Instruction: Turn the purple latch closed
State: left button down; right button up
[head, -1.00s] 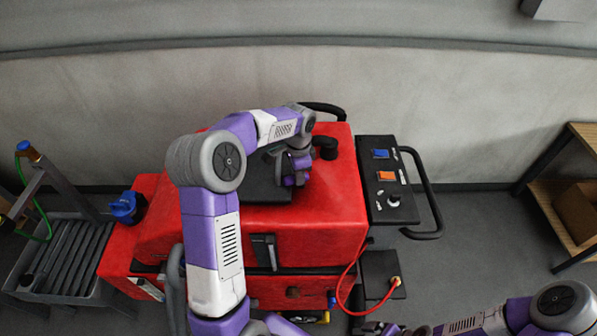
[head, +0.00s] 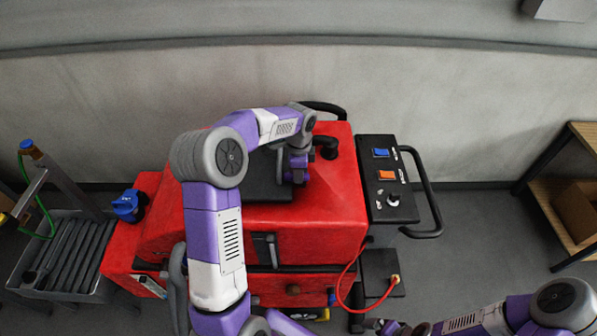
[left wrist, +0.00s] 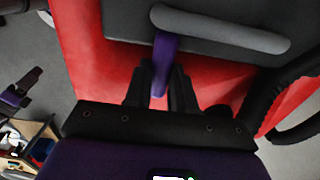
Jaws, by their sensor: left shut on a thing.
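The purple latch (left wrist: 162,58) shows in the left wrist view as a narrow lever at the edge of a dark grey lid on the red machine. My left gripper (left wrist: 162,88) is shut on it, one black finger on each side. In the head view my left gripper (head: 298,176) is over the right side of the dark lid (head: 262,180) on top of the red scrubber (head: 330,205); the latch is hidden there by my arm. My right arm is at the bottom right of the head view, and its gripper's fingers are not clearly visible.
A grey bar handle (left wrist: 220,28) lies across the lid. A black hose (head: 326,146) rises beside the lid. A control panel (head: 388,180) with blue and orange switches is at the right. A blue cap (head: 128,205) sits at the left. A wooden shelf (head: 580,195) stands far right.

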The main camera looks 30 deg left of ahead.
pick_arm(q)
jog(key=shift+w, duration=0.1)
jog(key=c, duration=0.9)
grip_release()
jog(key=shift+c, duration=0.2)
notch_tip(320, 180, up, 8)
jog(key=shift+f, duration=0.15)
